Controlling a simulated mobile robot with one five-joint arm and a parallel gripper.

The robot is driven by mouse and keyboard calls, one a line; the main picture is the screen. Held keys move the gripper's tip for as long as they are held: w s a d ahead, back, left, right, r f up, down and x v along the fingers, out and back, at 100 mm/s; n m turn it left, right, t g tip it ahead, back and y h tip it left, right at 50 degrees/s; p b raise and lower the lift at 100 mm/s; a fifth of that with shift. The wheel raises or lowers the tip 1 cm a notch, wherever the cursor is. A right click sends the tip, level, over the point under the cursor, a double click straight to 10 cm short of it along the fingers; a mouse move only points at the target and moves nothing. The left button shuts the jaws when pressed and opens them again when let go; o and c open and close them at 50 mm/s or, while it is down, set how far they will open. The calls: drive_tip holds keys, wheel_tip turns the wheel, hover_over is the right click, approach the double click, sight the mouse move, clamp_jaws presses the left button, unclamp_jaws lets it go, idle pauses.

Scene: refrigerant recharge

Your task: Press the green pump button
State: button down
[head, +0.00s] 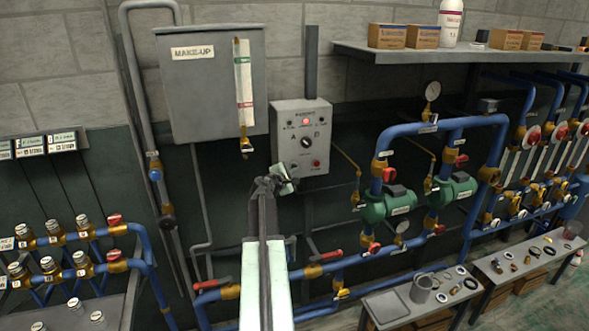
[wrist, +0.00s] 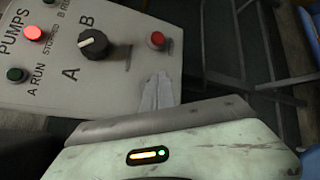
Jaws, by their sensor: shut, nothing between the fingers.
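The grey pump control panel (head: 318,118) hangs on the wall in the middle of the head view. It has a lit red lamp (head: 306,121), a black selector knob (head: 306,142) and a red button (head: 317,164). The wrist view shows the panel (wrist: 125,17) turned sideways, with the knob (wrist: 93,43), red button (wrist: 155,40), lit red lamp (wrist: 33,32) and a dark green lamp (wrist: 17,75) by "A RUN". I cannot make out the green button; my gripper covers part of the panel's lower left. My gripper (head: 284,181) is shut and empty there (wrist: 157,90); contact is unclear.
A grey MAKE-UP tank (head: 200,95) with a level gauge (head: 243,85) hangs left of the panel. Blue pipes with green pumps (head: 388,204) stand to the right. Red-handled valves (head: 325,256) lie below. A shelf (head: 450,55) holds boxes.

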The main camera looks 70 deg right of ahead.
drive_tip(key=shift+w+d, duration=0.3)
drive_tip(key=shift+d, duration=0.1)
idle(0.6)
drive_tip(key=shift+a, duration=0.1)
drive_tip(key=shift+s+a, duration=0.55)
drive_tip(key=shift+a, duration=0.05)
drive_tip(key=shift+a, duration=0.1)
drive_tip(key=s+a, duration=0.3)
drive_tip(key=shift+s+a, duration=0.1)
drive_tip(key=shift+a, duration=0.25)
idle(0.9)
